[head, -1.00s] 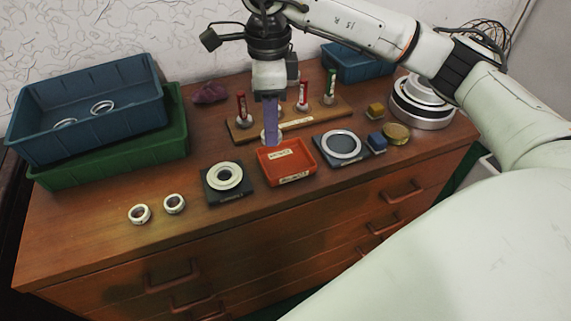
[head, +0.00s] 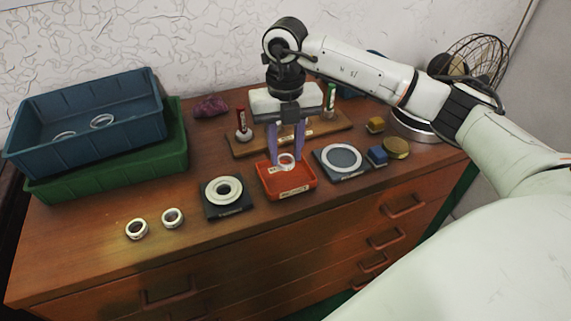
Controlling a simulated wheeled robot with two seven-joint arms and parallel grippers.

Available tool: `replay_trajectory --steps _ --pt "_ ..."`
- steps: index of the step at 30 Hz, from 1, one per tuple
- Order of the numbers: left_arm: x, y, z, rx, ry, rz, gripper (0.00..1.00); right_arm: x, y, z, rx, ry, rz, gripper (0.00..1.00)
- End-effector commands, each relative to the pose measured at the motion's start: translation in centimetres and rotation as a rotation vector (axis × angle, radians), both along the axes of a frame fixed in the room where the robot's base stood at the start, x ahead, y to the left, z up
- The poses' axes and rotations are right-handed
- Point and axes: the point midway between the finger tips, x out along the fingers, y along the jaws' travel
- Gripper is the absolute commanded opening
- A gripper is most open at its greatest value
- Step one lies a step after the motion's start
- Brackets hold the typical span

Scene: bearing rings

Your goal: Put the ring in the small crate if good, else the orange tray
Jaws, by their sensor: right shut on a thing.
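My right gripper (head: 287,152) points down over the orange tray (head: 289,194), with its two purple fingers on either side of a pale ring (head: 287,160). It is shut on this ring, which appears at or just above the tray; I cannot tell whether it touches the tray floor. My left gripper is not in view.
A blue crate (head: 85,125) with two rings sits in a green crate (head: 110,172) at left. Two loose rings (head: 137,229) (head: 172,217) lie in front. Dark stands (head: 228,209) (head: 343,175) flank the tray. A wooden peg board (head: 245,148) stands behind.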

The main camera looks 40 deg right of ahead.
Motion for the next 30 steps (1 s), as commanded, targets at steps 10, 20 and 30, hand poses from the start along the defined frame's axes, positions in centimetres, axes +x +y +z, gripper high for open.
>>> replay_trajectory --steps 10,20,30 --pt "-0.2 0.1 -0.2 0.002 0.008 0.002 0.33 -0.1 0.0 -3.8 0.000 0.002 0.001 0.05" --pt "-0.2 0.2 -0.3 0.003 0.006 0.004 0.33 0.0 0.0 -4.4 0.001 -0.001 0.002 0.05" --pt "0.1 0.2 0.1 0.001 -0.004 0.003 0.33 0.0 0.0 -4.5 0.000 0.000 0.003 0.50"
